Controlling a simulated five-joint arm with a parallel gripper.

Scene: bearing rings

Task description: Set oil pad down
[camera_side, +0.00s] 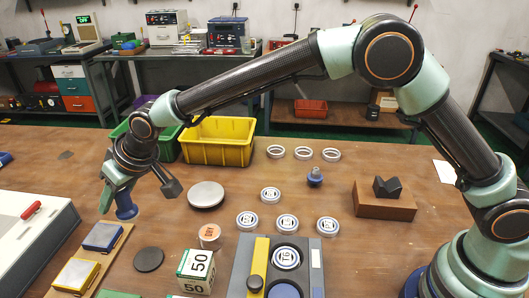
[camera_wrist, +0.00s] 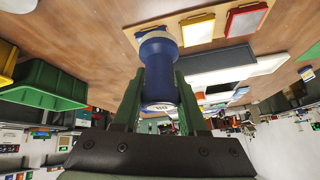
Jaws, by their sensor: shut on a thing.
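The oil pad (camera_wrist: 158,68) is a dark blue, waisted handle piece with a pale rim at its far end and a white label on its near end. My gripper (camera_wrist: 158,98) is shut on it, one green finger on each side. In the side view the oil pad (camera_side: 126,207) hangs below my gripper (camera_side: 117,188) at the left. It is over or close to the far end of a wooden board (camera_side: 118,243). I cannot tell whether it touches anything. The board carries a blue pad (camera_side: 101,236) and a yellow-framed pad (camera_side: 76,273).
A white machine with a red lever (camera_side: 31,211) stands left of the board. A dark disc (camera_side: 149,259), a grey round plate (camera_side: 206,194) and a box marked 50 (camera_side: 196,266) lie to the right. Yellow bin (camera_side: 218,142) is behind; several bearing rings are mid-table.

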